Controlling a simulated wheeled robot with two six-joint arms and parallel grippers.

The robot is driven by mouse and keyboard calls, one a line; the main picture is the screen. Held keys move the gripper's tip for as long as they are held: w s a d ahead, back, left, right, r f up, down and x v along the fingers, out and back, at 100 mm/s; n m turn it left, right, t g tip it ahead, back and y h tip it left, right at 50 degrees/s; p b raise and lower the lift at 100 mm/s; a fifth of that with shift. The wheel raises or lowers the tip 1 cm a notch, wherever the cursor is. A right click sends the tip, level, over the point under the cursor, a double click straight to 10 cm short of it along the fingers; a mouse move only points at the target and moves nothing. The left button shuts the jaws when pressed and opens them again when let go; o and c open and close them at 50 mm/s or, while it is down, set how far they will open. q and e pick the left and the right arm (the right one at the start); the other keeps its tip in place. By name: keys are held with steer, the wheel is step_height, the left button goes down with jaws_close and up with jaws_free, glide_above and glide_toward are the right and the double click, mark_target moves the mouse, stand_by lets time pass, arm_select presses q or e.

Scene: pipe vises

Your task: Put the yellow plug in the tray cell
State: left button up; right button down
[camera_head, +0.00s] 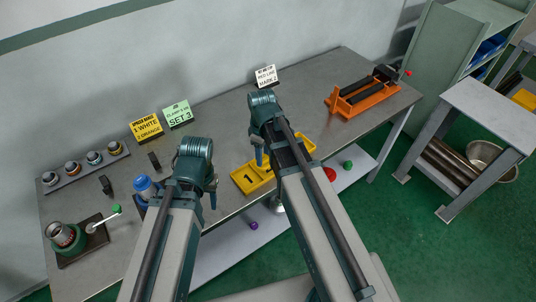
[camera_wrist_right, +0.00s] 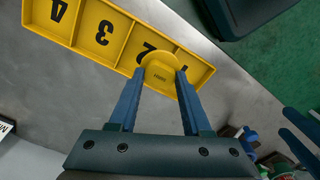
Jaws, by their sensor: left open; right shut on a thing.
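The tray also shows in the head view (camera_head: 241,180), partly hidden by my right arm. My right gripper (camera_head: 259,156) shows there beside the tray, and the plug is hidden. My left gripper (camera_head: 212,196) is open, left of the tray, its fingers partly hidden by its wrist.
An orange vise (camera_head: 362,100) stands at the right of the bench. A blue-topped bottle (camera_head: 145,187), a fitting rack (camera_head: 88,165) and a green vise (camera_head: 66,238) stand left. Sign cards (camera_head: 146,127) line the back. Below the bench lie a purple piece (camera_head: 253,226) and a green one (camera_head: 347,165).

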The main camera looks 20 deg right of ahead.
mark_target(266, 156)
steer(key=shift+w+d+f, duration=0.1)
steer(key=shift+w+d, duration=0.25)
steer(key=shift+w, duration=0.2)
steer(key=shift+w+d, duration=0.3)
steer(key=shift+w, duration=0.25)
arm_select(q)
steer(key=f+b, duration=0.3)
steer(key=shift+w+a+f+b, duration=0.2)
steer(key=shift+w+f+b, duration=0.05)
steer(key=shift+f+b, duration=0.15)
arm_select(e)
step_height(266, 156, down, 4)
steer(key=shift+r, duration=0.25)
arm_select(q)
steer(key=shift+a+f, duration=0.1)
steer(key=shift+a, duration=0.05)
arm_select(e)
steer(key=shift+f, duration=0.1)
steer(key=shift+d, duration=0.1)
steer(key=shift+c, duration=1.8)
jaws_free()
